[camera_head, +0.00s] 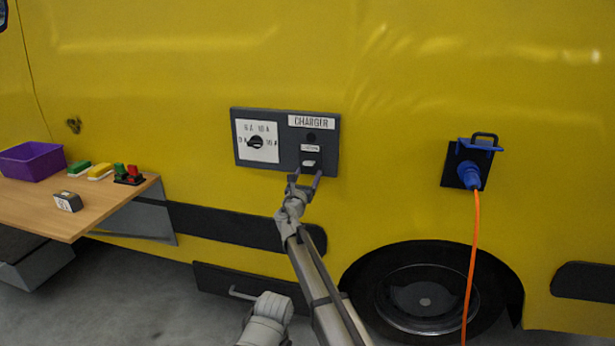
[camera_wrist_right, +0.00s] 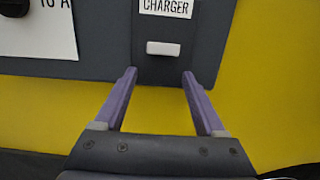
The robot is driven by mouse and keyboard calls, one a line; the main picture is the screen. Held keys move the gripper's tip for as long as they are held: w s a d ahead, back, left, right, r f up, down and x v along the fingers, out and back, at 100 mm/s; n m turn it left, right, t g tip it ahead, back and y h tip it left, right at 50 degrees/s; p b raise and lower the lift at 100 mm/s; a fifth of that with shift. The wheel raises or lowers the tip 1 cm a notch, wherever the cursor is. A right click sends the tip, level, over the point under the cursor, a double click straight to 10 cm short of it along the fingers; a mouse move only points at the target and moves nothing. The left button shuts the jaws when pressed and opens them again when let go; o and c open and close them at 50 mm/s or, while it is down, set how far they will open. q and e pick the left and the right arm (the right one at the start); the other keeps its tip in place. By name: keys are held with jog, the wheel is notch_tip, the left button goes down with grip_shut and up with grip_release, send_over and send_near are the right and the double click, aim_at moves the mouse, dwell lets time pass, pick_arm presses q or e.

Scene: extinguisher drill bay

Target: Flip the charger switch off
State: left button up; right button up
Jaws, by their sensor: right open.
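The charger panel (camera_head: 270,160) is a dark grey plate on the yellow vehicle side, with a CHARGER label at its top right. The charger switch (camera_head: 309,163) is a small white rocker on the panel's right part. It also shows in the right wrist view (camera_wrist_right: 163,48), under a smaller CHARGER label. I cannot tell its on or off position. My right gripper (camera_head: 305,175) is just below the switch. In the right wrist view its purple fingers (camera_wrist_right: 160,74) are open and empty, with the switch above and between their tips. My left gripper is not in view.
A rotary amp dial (camera_head: 256,142) sits left of the switch. At right a blue plug (camera_head: 468,176) with an orange cable (camera_head: 474,250) hangs from a socket. A wooden shelf (camera_head: 105,205) at left holds a purple bin (camera_head: 32,162) and small blocks. The panel front is otherwise clear.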

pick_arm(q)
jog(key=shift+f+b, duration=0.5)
pick_arm(e)
jog(key=v, duration=0.7)
jog(key=shift+s, duration=0.4)
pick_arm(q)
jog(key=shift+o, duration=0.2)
pick_arm(e)
jog(key=shift+a+f, duration=0.1)
